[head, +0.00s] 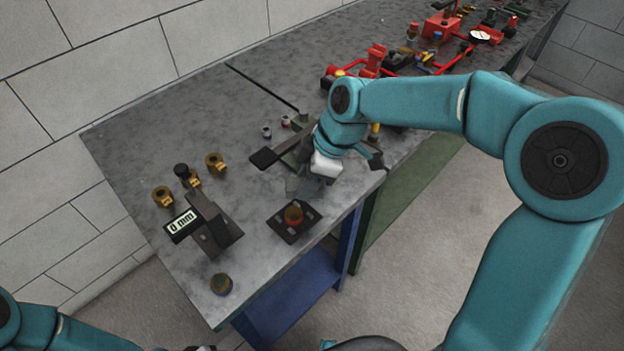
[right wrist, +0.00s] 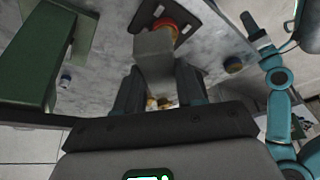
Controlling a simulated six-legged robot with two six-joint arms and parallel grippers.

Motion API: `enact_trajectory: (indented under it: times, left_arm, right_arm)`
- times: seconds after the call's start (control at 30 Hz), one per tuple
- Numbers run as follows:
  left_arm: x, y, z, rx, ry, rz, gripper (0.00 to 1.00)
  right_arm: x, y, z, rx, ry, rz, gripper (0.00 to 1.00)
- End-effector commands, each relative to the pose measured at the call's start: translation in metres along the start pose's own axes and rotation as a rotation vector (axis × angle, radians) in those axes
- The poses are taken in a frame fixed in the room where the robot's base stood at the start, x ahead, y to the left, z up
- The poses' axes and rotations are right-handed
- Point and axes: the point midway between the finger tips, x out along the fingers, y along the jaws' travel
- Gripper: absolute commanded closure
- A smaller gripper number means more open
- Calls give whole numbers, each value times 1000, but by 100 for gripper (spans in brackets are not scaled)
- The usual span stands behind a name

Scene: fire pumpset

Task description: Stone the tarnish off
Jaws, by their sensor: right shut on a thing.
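My right gripper (head: 300,182) is shut on a pale grey block (right wrist: 154,52), which looks like the stone. In the head view the block (head: 294,187) hangs just behind a dark plate (head: 283,234). On the plate sits a round red piece with a dull greenish-brown top (head: 293,212). The right wrist view shows the block's end close to this piece (right wrist: 168,22); I cannot tell whether they touch. My left arm enters at the bottom left of the head view. Its gripper, small at the right of the right wrist view, does not show its state clearly.
A green stand (head: 303,127) is behind my right gripper. Red pump parts (head: 374,60) crowd the far bench.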

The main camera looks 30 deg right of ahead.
Motion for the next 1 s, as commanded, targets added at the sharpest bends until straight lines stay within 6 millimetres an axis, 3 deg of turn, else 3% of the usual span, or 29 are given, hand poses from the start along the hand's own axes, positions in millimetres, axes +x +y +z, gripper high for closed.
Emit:
enact_trajectory:
  times: [0.2,0.8,1.0]
  left_arm:
    - [-14,5,0,0,0,0,47]
    - [-14,5,0,0,0,0,47]
    - [-14,5,0,0,0,0,47]
  right_arm:
    - [-17,0,-11,1,0,2,95]
    - [-17,0,-12,0,0,1,95]
    - [-19,-8,-7,-58,0,-22,95]
